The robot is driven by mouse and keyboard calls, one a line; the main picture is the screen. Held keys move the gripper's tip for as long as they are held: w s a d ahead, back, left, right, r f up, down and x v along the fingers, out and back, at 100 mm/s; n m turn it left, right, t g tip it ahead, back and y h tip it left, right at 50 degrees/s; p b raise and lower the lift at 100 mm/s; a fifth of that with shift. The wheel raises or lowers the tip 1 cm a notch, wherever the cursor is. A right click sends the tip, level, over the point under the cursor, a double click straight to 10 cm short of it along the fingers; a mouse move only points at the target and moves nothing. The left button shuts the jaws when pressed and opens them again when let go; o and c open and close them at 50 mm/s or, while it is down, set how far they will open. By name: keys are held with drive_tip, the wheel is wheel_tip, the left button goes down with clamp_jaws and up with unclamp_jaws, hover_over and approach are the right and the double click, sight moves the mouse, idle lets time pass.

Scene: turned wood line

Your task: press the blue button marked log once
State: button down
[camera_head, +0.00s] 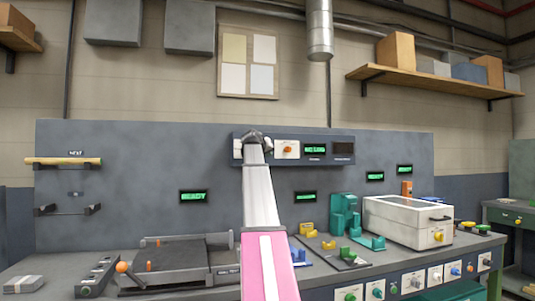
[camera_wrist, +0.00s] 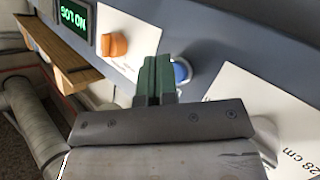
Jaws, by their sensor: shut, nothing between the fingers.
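The blue button (camera_wrist: 182,71) is round with a pale rim, set in a grey panel. In the wrist view it shows just right of my fingertips, partly covered by them. My gripper (camera_wrist: 155,80) is shut and empty, its green fingers pointing at the panel. Whether the fingers touch the panel or button cannot be told. In the head view my gripper (camera_head: 253,136) is up at the wall panel and hides the blue button. The button's own marking is not readable.
An orange knob (camera_wrist: 115,45) and a green "NO LOG" display (camera_wrist: 74,17) sit left of the button. A white card reading "28 cm" (camera_wrist: 270,115) is at right. Below, the bench holds a white lidded box (camera_head: 405,222) and a front row of buttons.

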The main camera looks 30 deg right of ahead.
drive_tip(key=shift+w+d, duration=0.1)
drive_tip(key=shift+w, duration=0.3)
idle(0.6)
drive_tip(key=shift+s, duration=0.8)
drive_tip(key=shift+a, duration=0.2)
drive_tip(key=shift+s+a, duration=0.2)
drive_tip(key=shift+s, duration=0.6)
drive_tip(key=shift+s+a, duration=0.15)
drive_tip(key=shift+s, duration=0.7)
drive_tip(key=shift+s+a, duration=0.2)
drive_tip(key=shift+s, duration=0.6)
